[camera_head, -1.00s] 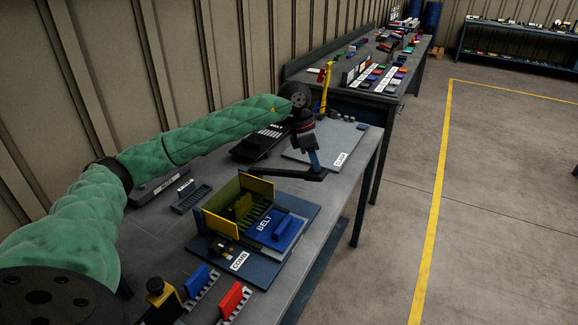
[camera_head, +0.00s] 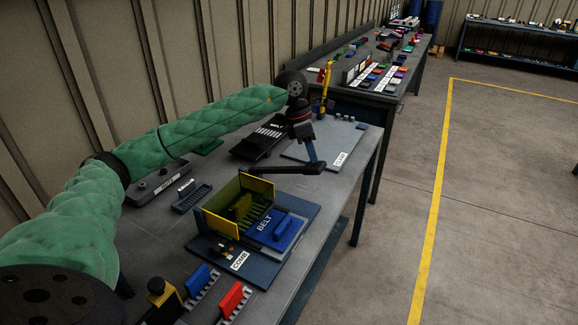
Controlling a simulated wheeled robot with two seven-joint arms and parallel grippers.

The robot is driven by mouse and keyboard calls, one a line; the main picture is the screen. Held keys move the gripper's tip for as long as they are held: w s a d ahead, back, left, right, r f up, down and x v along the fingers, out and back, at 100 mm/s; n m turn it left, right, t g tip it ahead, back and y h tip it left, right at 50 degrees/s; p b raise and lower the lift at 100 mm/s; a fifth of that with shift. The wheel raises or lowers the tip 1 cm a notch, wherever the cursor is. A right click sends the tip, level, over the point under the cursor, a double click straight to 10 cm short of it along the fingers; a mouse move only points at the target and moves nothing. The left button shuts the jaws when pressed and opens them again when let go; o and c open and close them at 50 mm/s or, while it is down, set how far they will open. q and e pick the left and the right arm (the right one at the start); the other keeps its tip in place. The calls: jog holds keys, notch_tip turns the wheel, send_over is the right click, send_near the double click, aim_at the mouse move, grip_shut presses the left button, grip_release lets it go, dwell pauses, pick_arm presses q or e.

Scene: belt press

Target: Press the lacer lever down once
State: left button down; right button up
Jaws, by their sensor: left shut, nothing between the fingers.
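A yellow upright lever-like part (camera_head: 324,92) with a red piece at its top stands at the far end of the near bench, just right of my wrist; I cannot tell for sure that it is the lacer lever. A black device with a row of light bars (camera_head: 259,139) lies left of my gripper. My left gripper (camera_head: 282,170) is shut and empty, its dark fingers above the bench behind the box with the BELT block. My left arm partly hides the bench's back edge. My right gripper is not in view.
A yellow-walled box (camera_head: 222,224) and a blue BELT block (camera_head: 272,228) sit on a dark plate mid-bench, with a COMB label in front. Blue (camera_head: 197,279) and red (camera_head: 231,299) blocks stand near the front. A pale labelled plate (camera_head: 325,145) lies behind my gripper.

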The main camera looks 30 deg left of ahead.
pick_arm(q)
jog(key=shift+p+v, duration=0.4)
jog(key=shift+v, duration=1.7)
